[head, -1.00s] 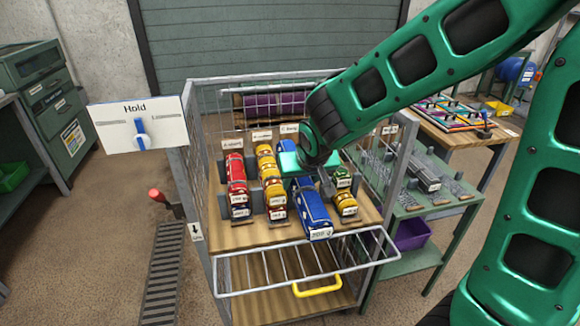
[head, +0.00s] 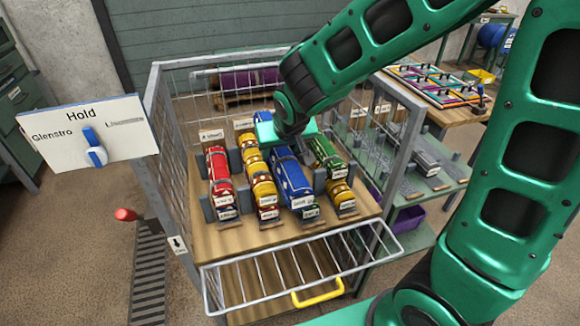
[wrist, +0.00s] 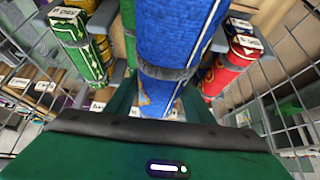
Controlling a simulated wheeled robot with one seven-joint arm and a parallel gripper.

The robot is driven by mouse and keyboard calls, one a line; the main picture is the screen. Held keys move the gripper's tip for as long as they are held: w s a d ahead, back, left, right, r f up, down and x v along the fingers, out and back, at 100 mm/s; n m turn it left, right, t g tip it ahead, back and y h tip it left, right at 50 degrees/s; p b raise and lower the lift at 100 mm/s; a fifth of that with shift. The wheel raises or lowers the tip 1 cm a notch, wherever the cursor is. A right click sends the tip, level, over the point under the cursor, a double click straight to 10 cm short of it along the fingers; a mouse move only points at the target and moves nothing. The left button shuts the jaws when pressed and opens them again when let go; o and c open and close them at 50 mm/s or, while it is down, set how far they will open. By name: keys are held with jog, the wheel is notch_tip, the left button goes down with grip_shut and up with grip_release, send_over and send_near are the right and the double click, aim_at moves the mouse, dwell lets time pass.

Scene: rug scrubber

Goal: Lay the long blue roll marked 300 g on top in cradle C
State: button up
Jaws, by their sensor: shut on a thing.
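The long blue roll (head: 292,180) lies lengthwise in the third row from the left, with a white tag on its near end. My gripper (head: 287,146) is shut on its far part from above. In the wrist view the blue roll (wrist: 172,40) runs between my fingers. The sign for cradle C is hidden behind my gripper. A second tag (head: 310,213) shows just below the roll's near end, so something sits beneath it. I cannot tell whether the roll rests fully or is still slightly raised.
Red rolls (head: 219,175) lie under the A sign (head: 211,135), yellow rolls (head: 261,185) beside them, and green and yellow rolls (head: 328,160) to the right. Grey upright posts separate the rows. Wire mesh walls enclose the sides; a wire front gate (head: 300,262) is folded down.

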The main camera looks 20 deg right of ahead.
jog(key=w+d+f, duration=0.2)
jog(key=w, duration=0.1)
jog(key=w+d+f, duration=0.2)
jog(key=w, duration=0.1)
jog(key=w+d+f, duration=0.2)
jog(key=w+f, duration=0.1)
jog(key=shift+w+d, duration=0.15)
jog(key=shift+d, duration=0.2)
jog(key=shift+f, duration=2)
jog(key=o, duration=1.3)
jog(key=shift+f, duration=0.1)
jog(key=v, duration=1.2)
